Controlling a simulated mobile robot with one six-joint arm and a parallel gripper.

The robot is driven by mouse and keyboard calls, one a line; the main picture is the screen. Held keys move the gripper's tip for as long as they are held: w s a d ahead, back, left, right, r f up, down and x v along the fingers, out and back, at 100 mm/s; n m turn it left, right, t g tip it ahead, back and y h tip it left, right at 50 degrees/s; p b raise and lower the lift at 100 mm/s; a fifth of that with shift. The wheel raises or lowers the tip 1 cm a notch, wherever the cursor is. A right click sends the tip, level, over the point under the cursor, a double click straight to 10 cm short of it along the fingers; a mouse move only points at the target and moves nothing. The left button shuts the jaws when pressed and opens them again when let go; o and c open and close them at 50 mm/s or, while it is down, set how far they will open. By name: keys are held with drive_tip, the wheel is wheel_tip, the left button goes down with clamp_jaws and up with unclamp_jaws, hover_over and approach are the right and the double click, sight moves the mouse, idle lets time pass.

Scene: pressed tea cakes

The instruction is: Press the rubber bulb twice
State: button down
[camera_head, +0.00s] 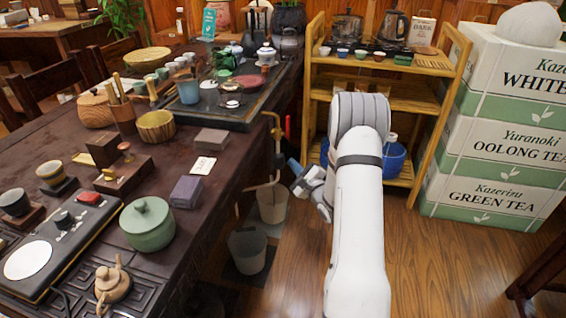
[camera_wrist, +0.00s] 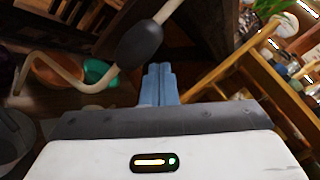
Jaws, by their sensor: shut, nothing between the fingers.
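A dark grey oval rubber bulb (camera_wrist: 139,43) sits in line on a thin cream tube (camera_wrist: 60,87) in the wrist view, just beyond and slightly left of my fingertips. My gripper (camera_wrist: 160,70) has its blue fingers together with nothing between them. A gap seems to show between the fingertips and the bulb, but I cannot tell its depth. In the head view my gripper (camera_head: 293,165) hangs beside the right edge of the dark tea table, pointing left. I cannot make out the bulb clearly there.
The carved table (camera_head: 185,228) fills the left, bearing a green lidded pot (camera_head: 147,224) and other tea ware. Two buckets, a rear one (camera_head: 272,204) and a front one (camera_head: 247,251), stand beside it. A wooden shelf (camera_head: 445,95) and stacked tea boxes (camera_head: 497,137) stand right. Floor is clear between.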

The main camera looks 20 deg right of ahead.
drive_tip(key=shift+w+a, duration=0.45)
drive_tip(key=shift+a, duration=0.25)
idle(1.1)
drive_tip(key=shift+s+d, duration=0.65)
drive_tip(key=shift+d, duration=0.3)
drive_tip(key=shift+s+d, duration=0.7)
drive_tip(key=shift+d, duration=0.35)
drive_tip(key=shift+s+d, duration=0.7)
drive_tip(key=shift+d, duration=0.3)
